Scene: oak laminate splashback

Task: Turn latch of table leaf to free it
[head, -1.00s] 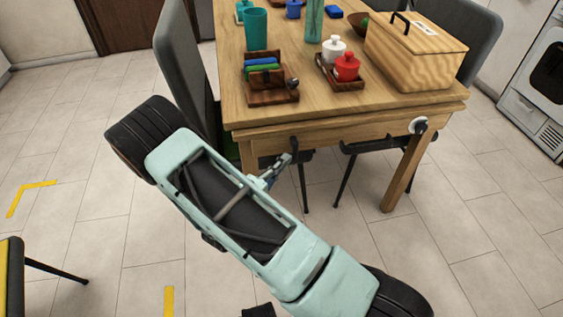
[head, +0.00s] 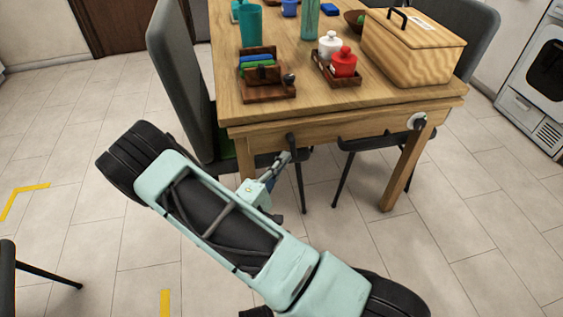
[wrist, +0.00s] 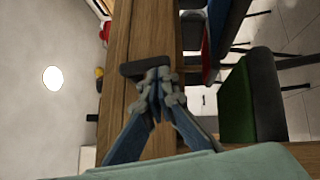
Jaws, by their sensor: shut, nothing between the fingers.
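The wooden table (head: 240,108) has a front edge with two dark levers on it. The left dark latch lever (head: 291,143) hangs roughly upright on the apron; it is the dark bar (wrist: 143,67) in the wrist view. The right lever (head: 422,124) sits on a white round plate near the right leg. My gripper (head: 284,159) is shut and empty just below and in front of the left latch. In the wrist view the fingertips (wrist: 158,77) overlap the bar; I cannot tell whether they touch it.
A grey chair (head: 178,75) stands at the table's left side. On the tabletop are a wooden box (head: 410,50), a red jar (head: 343,63), a teal cup (head: 251,25) and small trays. Open tiled floor lies in front.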

